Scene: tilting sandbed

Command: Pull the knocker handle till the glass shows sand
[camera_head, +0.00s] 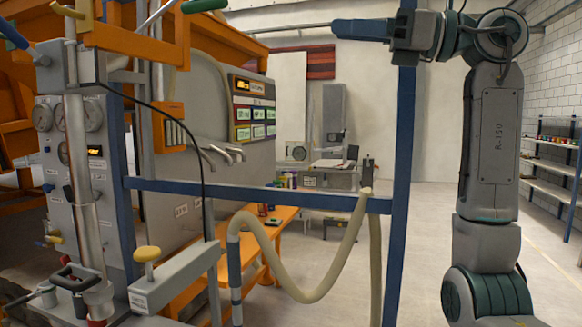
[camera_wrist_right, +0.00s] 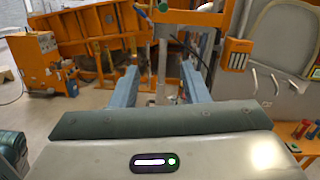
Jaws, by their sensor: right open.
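My right gripper (camera_head: 338,29) is high in the head view, pointing left and apart from the machine. In the right wrist view its blue fingers (camera_wrist_right: 161,86) stand wide apart with nothing held between them. Several handles show on the machine at left: a black handle (camera_head: 76,276), a yellow knob (camera_head: 147,254) and a green-gripped lever (camera_head: 204,5). I cannot tell which is the knocker handle. A shiny upright tube (camera_head: 83,185) stands before the gauge panel; I cannot make out a sand glass in it. My left gripper is not in view.
A blue frame (camera_head: 270,198) with an upright post stands between the machine and my right arm. A pale hose (camera_head: 318,295) hangs from it. An orange bench (camera_head: 262,230) is behind. The floor at right is open, before wall shelves (camera_head: 548,170).

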